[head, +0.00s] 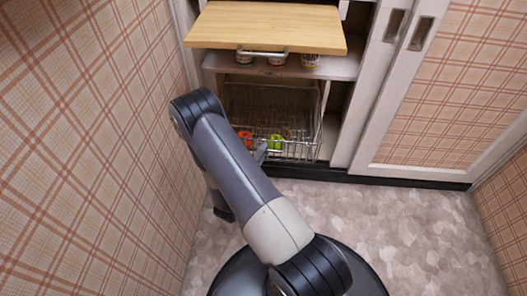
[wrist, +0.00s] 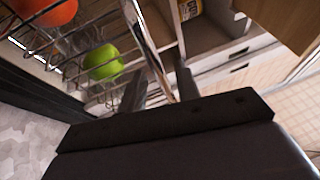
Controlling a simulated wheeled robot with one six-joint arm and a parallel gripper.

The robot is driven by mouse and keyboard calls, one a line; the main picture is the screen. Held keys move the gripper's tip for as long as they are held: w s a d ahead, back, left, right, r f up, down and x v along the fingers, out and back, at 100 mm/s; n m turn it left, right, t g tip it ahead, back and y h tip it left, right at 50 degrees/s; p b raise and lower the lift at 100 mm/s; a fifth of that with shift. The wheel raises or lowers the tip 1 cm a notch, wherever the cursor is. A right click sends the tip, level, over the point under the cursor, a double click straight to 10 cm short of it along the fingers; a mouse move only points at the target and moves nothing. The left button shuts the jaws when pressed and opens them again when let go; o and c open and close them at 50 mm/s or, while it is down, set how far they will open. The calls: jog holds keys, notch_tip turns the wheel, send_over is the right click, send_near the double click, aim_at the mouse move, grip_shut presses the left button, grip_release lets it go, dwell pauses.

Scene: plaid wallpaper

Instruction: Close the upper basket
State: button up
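The wire basket (head: 300,148) is pulled out at the front of the lower cabinet in the head view, with red and green items in it. In the wrist view its wires (wrist: 75,45) fill the upper left, around a green apple-like item (wrist: 102,62) and an orange-red one (wrist: 57,12). My gripper (wrist: 160,88) shows at the bottom of the wrist view, its two dark fingers apart. A shiny metal bar (wrist: 148,45) runs between the fingers; I cannot tell whether they touch it. In the head view my arm hides most of the gripper, close to the basket's front.
A wooden board (head: 265,25) sticks out above the basket. Several jars (head: 278,60) stand on the shelf below it. A sliding door (head: 450,90) is at the right, and a plaid wall (head: 90,130) is close at the left. The floor (head: 400,225) at the right is clear.

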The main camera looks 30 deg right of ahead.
jog(key=shift+w+d+r, duration=0.15)
jog(key=shift+w+d, duration=0.2)
jog(key=shift+d, duration=0.25)
grip_shut()
dwell(0.3)
